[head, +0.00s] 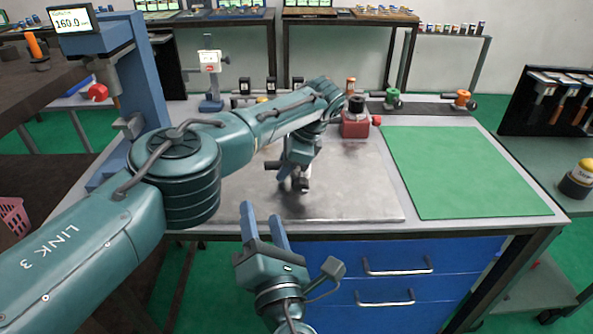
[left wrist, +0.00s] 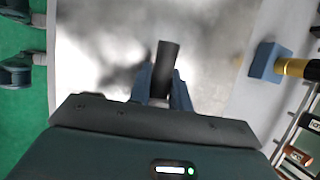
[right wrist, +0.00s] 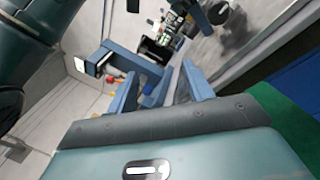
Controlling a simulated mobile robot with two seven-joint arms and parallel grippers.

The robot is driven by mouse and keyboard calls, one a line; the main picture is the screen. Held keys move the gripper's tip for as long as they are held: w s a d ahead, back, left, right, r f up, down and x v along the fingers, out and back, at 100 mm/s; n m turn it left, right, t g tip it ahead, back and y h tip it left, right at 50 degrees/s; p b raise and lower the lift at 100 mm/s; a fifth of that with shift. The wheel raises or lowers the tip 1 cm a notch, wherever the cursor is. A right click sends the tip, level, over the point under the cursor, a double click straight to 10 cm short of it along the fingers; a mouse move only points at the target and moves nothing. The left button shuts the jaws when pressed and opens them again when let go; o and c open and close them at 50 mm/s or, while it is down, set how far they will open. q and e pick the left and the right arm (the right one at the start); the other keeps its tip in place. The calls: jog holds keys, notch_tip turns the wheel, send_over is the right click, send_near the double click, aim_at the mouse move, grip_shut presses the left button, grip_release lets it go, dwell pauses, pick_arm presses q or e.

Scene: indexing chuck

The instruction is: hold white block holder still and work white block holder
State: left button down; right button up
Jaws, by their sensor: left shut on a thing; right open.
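A white block with a red mark (head: 210,61) sits on a blue upright stand at the back left of the bench. I cannot tell whether it is the white block holder. My left gripper (head: 300,184) is low over the grey metal plate in the middle of the bench. In the left wrist view its fingers (left wrist: 162,88) are shut on a dark cylinder (left wrist: 167,58); the arm hides much around it. My right gripper (head: 262,213) is open and empty before the bench's front edge, fingers pointing up in the head view; it also shows in the right wrist view (right wrist: 160,82).
A red block with a knob (head: 355,124) stands behind the metal plate (head: 350,195). A green fixture (head: 392,97) and an orange fixture (head: 462,99) stand at the back right. The green mat (head: 465,170) is clear. A blue press column (head: 140,75) stands at the left.

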aim_at(301, 190)
jog(key=w+d+f+n+g+h, duration=0.1)
jog(key=w+d+f+n+h, duration=0.15)
jog(key=d+n+h, duration=0.4)
jog(key=shift+n+y, duration=0.25)
jog(key=shift+y, duration=0.1)
jog(key=w, duration=1)
jog(key=shift+w+f, duration=0.3)
jog(key=shift+f, duration=0.1)
jog(key=shift+c, duration=0.3)
jog(key=c, duration=0.9)
jog(key=m, duration=0.3)
jog(key=shift+f, duration=0.15)
jog(key=m, duration=0.5)
jog(key=shift+g, duration=0.3)
